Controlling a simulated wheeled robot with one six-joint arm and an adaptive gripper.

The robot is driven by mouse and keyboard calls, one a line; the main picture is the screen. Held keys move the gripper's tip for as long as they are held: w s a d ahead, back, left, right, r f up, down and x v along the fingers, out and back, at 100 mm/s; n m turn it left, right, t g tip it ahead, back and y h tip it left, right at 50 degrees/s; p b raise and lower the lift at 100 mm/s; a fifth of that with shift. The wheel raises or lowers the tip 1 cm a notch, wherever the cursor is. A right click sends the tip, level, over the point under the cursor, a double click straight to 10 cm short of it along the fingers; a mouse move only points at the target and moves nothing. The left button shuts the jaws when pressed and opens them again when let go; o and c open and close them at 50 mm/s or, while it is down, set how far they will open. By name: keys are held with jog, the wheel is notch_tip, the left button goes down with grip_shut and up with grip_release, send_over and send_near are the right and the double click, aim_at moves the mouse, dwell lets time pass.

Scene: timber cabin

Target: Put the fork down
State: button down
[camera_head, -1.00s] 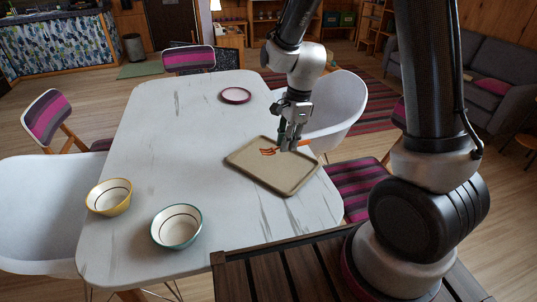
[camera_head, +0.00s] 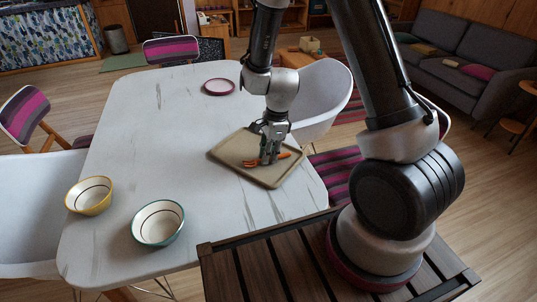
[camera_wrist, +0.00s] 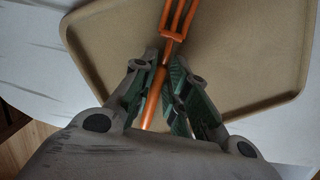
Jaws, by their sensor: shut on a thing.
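The orange fork (camera_head: 250,163) is held in my gripper (camera_head: 268,160) over the beige tray (camera_head: 230,150) on the white table. In the wrist view the fork (camera_wrist: 176,22) points its tines toward the top, and its handle passes between the green-padded fingers of my gripper (camera_wrist: 168,95). The gripper is shut on the handle. The fork is very low over the tray (camera_wrist: 105,40); I cannot tell whether it touches the tray floor. Part of the handle is hidden by the fingers.
A yellow-rimmed bowl (camera_head: 88,196) and a teal-rimmed bowl (camera_head: 158,223) stand at the table's near left. A dark pink plate (camera_head: 219,87) lies at the far side. The middle of the white table (camera_head: 150,130) is clear. White chairs (camera_head: 325,95) flank it.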

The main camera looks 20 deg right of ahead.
jog(key=shift+f, duration=0.15)
jog(key=c, duration=1.4)
grip_release()
jog(key=s+d+r+n+t, duration=0.1)
jog(key=s+d+r+n, duration=0.15)
jog(key=r, duration=0.75)
jog(key=s+d+r+n, duration=0.1)
jog(key=d+r+n, duration=0.15)
jog(key=r, duration=0.85)
jog(key=s+d+r+n+t, duration=0.1)
jog(key=s+d+r+n, duration=0.2)
jog(key=s+n, duration=0.1)
jog(key=s+d+r+n+t+h, duration=0.1)
jog(key=s+d+r+n, duration=0.2)
jog(key=s, duration=0.4)
jog(key=s+d+r+n+t, duration=0.1)
jog(key=s+d+r+n, duration=0.3)
jog(key=s+r+n, duration=0.1)
jog(key=shift+s+r+n+h, duration=0.15)
jog(key=shift+s+n+h, duration=0.15)
jog(key=shift+n+h, duration=0.15)
